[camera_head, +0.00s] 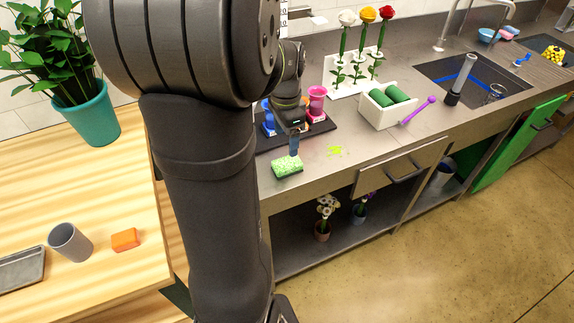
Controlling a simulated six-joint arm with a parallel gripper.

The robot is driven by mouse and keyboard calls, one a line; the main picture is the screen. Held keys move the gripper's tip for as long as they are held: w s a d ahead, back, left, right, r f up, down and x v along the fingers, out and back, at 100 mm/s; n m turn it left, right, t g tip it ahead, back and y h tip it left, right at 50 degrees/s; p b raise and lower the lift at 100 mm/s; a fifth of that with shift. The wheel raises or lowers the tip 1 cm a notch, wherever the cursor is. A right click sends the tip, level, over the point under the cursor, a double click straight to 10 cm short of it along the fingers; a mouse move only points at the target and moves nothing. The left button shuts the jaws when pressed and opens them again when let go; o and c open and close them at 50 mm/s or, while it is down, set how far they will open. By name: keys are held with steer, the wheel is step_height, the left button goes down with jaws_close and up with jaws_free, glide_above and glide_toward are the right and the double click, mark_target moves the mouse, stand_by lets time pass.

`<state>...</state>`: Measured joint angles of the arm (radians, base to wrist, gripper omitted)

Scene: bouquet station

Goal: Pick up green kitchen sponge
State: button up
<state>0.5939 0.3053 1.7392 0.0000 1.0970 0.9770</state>
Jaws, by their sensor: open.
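The green kitchen sponge (287,166) lies on the grey counter near its front left corner. It has a green top. My gripper (294,150) points down just above the sponge, close to its upper edge. It is open, and I see nothing held in it. The fingers are small in this view, and I cannot tell whether they touch the sponge. My own arm fills the left middle of the view and hides part of the counter and the wooden table.
Behind my gripper is a dark tray (322,126) with coloured cups. A white box (388,112) with green rolls stands to the right, beside a purple tool (419,110). An orange block (126,239) lies on the wooden table.

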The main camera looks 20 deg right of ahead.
mark_target(287, 162)
steer(key=f, duration=1)
steer(key=shift+d+f, duration=0.15)
steer(key=shift+d, duration=0.05)
steer(key=c, duration=1.1)
